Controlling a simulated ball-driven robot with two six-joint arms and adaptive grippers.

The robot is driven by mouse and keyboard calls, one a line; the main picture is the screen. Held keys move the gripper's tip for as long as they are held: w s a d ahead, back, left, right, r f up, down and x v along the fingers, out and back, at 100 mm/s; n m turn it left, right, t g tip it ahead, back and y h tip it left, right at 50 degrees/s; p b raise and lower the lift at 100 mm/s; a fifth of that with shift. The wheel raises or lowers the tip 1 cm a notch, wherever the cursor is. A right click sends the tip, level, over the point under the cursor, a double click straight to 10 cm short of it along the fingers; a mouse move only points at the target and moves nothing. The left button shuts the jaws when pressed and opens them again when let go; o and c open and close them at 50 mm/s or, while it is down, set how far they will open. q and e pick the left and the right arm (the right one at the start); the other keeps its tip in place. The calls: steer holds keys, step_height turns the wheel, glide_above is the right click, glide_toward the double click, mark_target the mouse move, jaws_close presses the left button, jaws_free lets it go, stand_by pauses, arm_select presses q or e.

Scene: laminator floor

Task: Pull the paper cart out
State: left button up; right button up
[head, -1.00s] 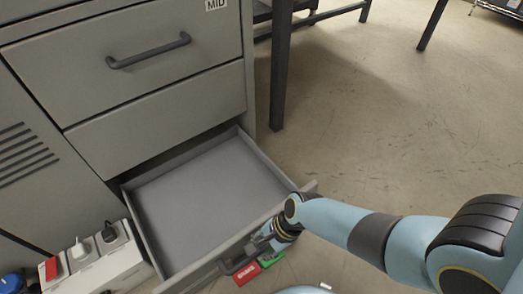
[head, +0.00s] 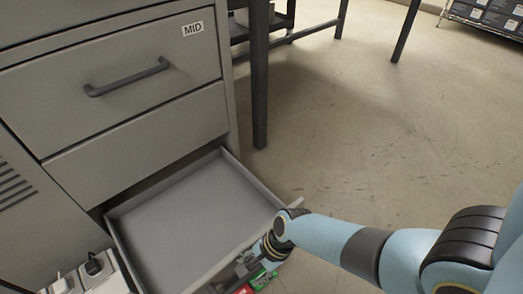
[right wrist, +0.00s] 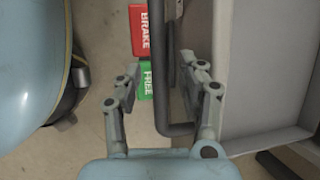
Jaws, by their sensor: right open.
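No paper cart can be clearly made out. A grey cabinet (head: 130,75) on the left has its low drawer (head: 190,215) pulled out and empty. My right gripper (right wrist: 160,68) is open at the drawer front, with the dark bar handle (right wrist: 161,105) between its fingers in the right wrist view; it does not visibly grip the bar. A red BRAKE block (right wrist: 144,30) and a green FREE block (right wrist: 146,79) show below, beside the handle. In the head view the right gripper (head: 248,268) partly hides the handle. My left gripper is out of view.
The MID drawer (head: 125,85) above is shut. A white unit with plugs (head: 90,275) stands at the lower left. Dark table legs (head: 259,80) stand beyond the cabinet. A rack of boxes (head: 487,17) is at the far right. The floor (head: 380,130) between is clear.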

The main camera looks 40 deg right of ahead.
steer(key=v, duration=1.1)
steer(key=shift+r, duration=0.1)
